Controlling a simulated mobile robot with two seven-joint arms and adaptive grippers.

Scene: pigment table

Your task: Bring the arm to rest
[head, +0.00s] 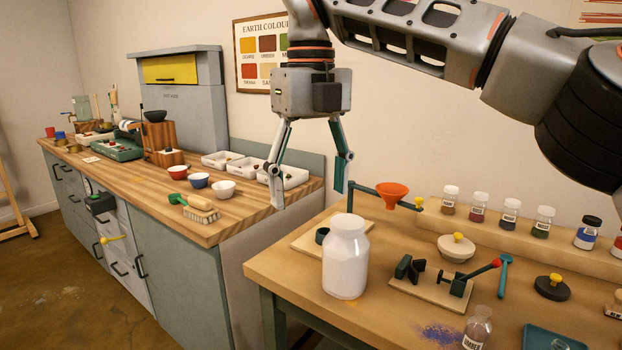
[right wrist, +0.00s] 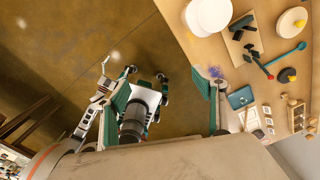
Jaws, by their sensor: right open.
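My right gripper (head: 308,195) hangs from its arm, fingers pointing down, in the middle of the head view. Its two fingers are spread wide and nothing is between them. It appears above the gap between the long counter and the pigment table, to the left of the white jar (head: 345,262). The fingertips look clear of both surfaces. In the right wrist view, floor and part of the pigment table show beyond the fingers. I cannot make out my left gripper in either view.
An orange funnel (head: 393,193) on a stand, a clamp board (head: 432,290) and a glass bottle (head: 477,327) occupy the pigment table (head: 290,265). Several small jars line its back ledge. The long counter (head: 150,185) holds bowls, a brush (head: 200,210) and white trays.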

